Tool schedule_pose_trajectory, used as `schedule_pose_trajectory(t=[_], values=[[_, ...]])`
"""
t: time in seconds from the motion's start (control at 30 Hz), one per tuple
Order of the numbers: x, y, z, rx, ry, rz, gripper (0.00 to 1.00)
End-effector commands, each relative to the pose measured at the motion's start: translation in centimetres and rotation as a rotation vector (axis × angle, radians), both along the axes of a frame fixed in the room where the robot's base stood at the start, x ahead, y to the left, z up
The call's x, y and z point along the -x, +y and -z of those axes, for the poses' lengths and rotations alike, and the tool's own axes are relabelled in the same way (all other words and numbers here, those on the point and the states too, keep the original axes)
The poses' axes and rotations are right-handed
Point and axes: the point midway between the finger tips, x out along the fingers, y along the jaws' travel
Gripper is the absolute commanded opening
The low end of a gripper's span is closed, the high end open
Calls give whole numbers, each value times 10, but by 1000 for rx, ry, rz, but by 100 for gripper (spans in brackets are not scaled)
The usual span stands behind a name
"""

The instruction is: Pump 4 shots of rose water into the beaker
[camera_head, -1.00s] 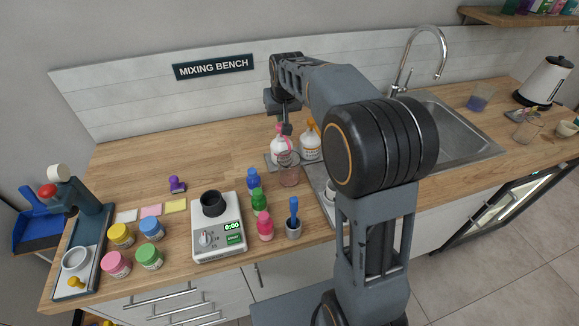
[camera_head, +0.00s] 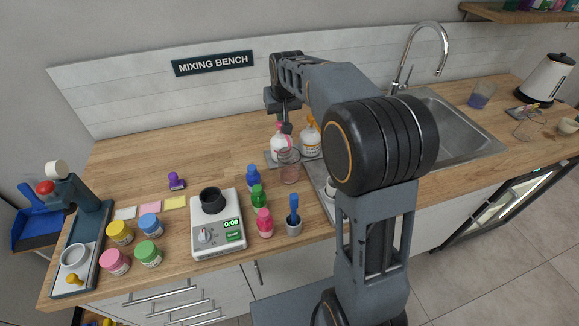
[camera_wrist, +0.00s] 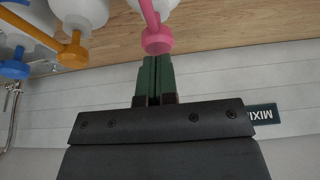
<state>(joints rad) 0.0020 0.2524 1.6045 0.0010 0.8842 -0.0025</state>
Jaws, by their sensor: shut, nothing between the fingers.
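A white bottle (camera_head: 280,150) with a pink pump top stands at the back of the counter; its label is too small to read. The pink pump head (camera_wrist: 157,40) shows large at the top middle of the wrist view. My gripper (camera_head: 286,128) is shut and empty, pointing down at the pump top. In the wrist view its green fingertips (camera_wrist: 155,62) are together right beside the pump head; I cannot tell whether they touch it. A clear glass beaker (camera_head: 289,170) stands just in front of the bottle, with a pinkish tint low inside.
A white bottle with an orange pump (camera_head: 311,142) stands just right of the pink one. A blue pump (camera_wrist: 14,69) shows farther left in the wrist view. A scale (camera_head: 217,226), small coloured bottles and a blue-handled tool in a cup (camera_head: 294,222) stand in front. The sink (camera_head: 440,125) is right.

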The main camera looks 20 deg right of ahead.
Motion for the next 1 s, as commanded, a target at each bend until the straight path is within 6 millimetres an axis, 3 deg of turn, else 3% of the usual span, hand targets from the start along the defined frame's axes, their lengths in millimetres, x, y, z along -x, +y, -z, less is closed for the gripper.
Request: schedule_pose_trajectory(t=[0.57, 1.0], values=[[0, 0, 24, 0, 4, 0, 0], [1, 0, 19, 0, 7, 0, 0]])
